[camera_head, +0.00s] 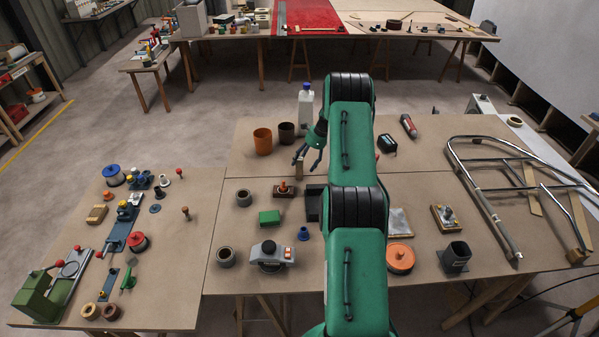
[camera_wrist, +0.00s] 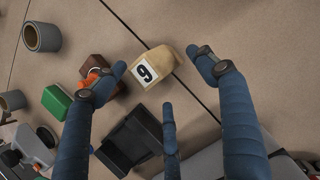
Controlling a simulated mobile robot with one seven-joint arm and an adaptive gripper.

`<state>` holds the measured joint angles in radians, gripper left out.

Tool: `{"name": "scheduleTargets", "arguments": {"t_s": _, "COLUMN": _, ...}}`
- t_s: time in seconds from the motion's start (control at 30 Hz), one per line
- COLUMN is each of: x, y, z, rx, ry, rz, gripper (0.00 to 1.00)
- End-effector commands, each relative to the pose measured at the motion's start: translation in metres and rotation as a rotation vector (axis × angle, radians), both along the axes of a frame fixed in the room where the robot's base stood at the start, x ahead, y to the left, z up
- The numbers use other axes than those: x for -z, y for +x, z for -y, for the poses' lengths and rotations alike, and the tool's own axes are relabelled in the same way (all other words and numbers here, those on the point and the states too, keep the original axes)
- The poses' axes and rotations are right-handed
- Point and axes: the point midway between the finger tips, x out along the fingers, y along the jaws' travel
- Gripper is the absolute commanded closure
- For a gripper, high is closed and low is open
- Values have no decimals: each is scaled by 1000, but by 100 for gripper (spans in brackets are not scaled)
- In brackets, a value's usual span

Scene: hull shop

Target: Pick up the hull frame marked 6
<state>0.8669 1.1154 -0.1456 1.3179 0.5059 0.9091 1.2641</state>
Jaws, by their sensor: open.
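A small tan wooden block (camera_wrist: 158,65) with a rounded end lies on the table in the wrist view. Its white label carries a black digit that looks like a 9 in this view, or a 6 turned over. In the head view the block (camera_head: 299,171) stands just below my fingers, partly hidden by them. My gripper (camera_head: 306,162) is open and empty. In the wrist view its blue fingers (camera_wrist: 160,72) are spread around the block, with clear gaps; I cannot tell the height left above it.
A black tray (camera_wrist: 132,139) lies close below the block. A white bottle (camera_head: 305,104) and orange cup (camera_head: 262,141) stand behind. Bare table lies above the block in the wrist view.

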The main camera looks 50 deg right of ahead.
Motion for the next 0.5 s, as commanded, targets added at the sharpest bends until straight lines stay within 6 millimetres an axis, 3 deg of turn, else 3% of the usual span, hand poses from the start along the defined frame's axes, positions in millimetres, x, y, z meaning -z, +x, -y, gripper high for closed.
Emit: {"name": "scheduleTargets", "arguments": {"t_s": 0.5, "x": 7, "y": 2, "z": -2, "rx": 0, "ry": 2, "rz": -1, "gripper": 28}}
